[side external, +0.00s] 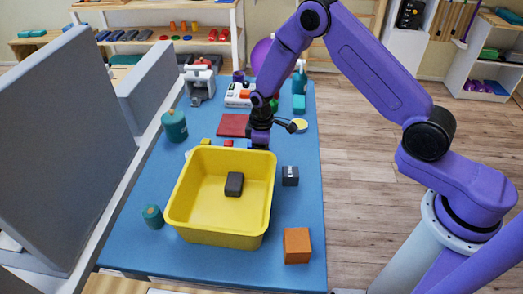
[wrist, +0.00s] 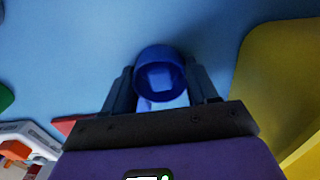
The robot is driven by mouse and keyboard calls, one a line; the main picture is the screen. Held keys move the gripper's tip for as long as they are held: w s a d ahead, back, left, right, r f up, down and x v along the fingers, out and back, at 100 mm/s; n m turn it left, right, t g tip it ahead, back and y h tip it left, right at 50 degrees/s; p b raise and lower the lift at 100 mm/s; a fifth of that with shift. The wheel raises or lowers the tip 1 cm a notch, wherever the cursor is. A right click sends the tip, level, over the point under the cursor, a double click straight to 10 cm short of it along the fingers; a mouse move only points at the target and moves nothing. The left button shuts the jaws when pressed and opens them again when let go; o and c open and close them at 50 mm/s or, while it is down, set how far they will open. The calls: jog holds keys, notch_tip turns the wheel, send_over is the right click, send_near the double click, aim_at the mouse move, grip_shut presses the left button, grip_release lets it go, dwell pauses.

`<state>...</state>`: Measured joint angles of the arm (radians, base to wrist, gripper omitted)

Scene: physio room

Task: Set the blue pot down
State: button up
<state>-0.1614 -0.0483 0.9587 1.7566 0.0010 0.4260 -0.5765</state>
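The blue pot (wrist: 160,72) shows in the wrist view as a round, open-topped blue vessel between my gripper's two fingers. The fingers lie against its sides, and my gripper appears shut on it. In the side view my gripper (side external: 260,141) points down just behind the far rim of the yellow bin, above the blue table top (side external: 288,212). The pot cannot be made out clearly there. Whether its base touches the table cannot be told.
The yellow bin (side external: 215,237) is close by, with a dark block (side external: 234,184) inside. A black block (side external: 290,176) and an orange block (side external: 297,246) stand to its right, teal containers (side external: 174,126) to its left. A red pad (side external: 233,125) lies behind my gripper.

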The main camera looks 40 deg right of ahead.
jog(key=o, duration=0.4)
jog(key=shift+o, duration=0.2)
jog(key=shift+r, duration=0.1)
jog(key=s+a+r, duration=0.1)
jog(key=s+r, duration=0.2)
jog(key=r, duration=0.5)
jog(key=s+a+r, duration=0.1)
jog(key=s+r, duration=0.2)
jog(key=r, duration=0.6)
jog(key=s+d+r+n, duration=0.1)
jog(key=s+r, duration=0.1)
jog(key=s, duration=0.7)
jog(key=s+r+n, duration=0.1)
jog(key=s+r, duration=0.2)
jog(key=s, duration=0.6)
jog(key=shift+d+r+n, duration=0.3)
jog(key=shift+d+r, duration=0.05)
jog(key=shift+o, duration=0.4)
jog(key=s+d+n, duration=0.1)
jog(key=s+d, duration=0.4)
jog(key=s, duration=0.6)
jog(key=shift+d+r, duration=0.15)
jog(key=shift+r, duration=0.3)
